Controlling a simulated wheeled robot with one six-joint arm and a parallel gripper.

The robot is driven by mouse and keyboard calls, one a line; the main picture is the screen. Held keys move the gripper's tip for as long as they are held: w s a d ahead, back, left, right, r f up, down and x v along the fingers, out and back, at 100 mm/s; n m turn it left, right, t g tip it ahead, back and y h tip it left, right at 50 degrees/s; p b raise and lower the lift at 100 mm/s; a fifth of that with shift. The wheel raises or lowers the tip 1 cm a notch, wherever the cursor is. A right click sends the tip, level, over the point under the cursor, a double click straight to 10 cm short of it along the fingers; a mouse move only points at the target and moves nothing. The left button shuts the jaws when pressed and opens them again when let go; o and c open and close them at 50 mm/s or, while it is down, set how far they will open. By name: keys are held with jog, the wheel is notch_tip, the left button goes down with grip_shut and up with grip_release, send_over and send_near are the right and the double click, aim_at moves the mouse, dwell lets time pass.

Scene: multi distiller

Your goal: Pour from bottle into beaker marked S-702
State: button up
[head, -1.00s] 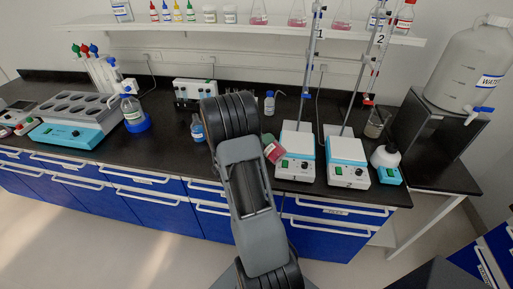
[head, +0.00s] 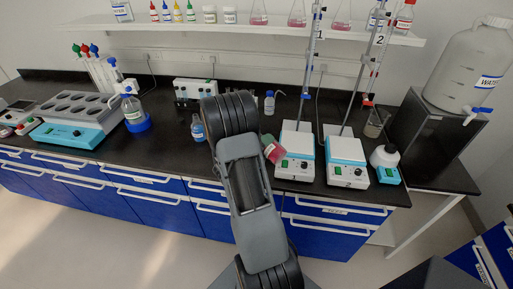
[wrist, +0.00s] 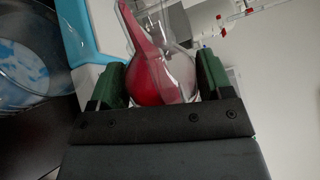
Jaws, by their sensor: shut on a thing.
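My gripper (wrist: 163,85) has green fingers shut on a clear glass bottle (wrist: 184,72) with red liquid inside. The bottle is strongly tilted, and the red liquid reaches into its neck towards the upper left of the wrist view. In the head view the red bottle (head: 274,152) is beside the left hotplate stirrer, partly hidden by my arm. A round glass vessel (wrist: 28,58) with a pale blue patch shows at the left of the wrist view. A small vessel with blue liquid (head: 197,128) stands left of my arm. I cannot read S-702 on any vessel.
Stirrers 1 (head: 297,150) and 2 (head: 346,163) carry tall stands with burettes. A glass beaker (head: 375,124) stands behind the right stirrer. A large water carboy (head: 466,65) sits on a black box at right.

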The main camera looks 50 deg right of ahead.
dwell(0.5)
jog(key=shift+r+n+p, duration=0.35)
jog(key=shift+n+p, duration=0.45)
jog(key=shift+p, duration=0.55)
dwell(1.1)
notch_tip(320, 180, down, 2)
jog(key=m+b, duration=0.1)
jog(key=b, duration=0.3)
jog(key=shift+f, duration=0.1)
jog(key=shift+w+r+m+b, duration=0.1)
jog(key=shift+r+m+b, duration=0.25)
jog(key=shift+r+m, duration=0.35)
jog(key=shift+r, duration=0.15)
jog(key=shift+m, duration=0.4)
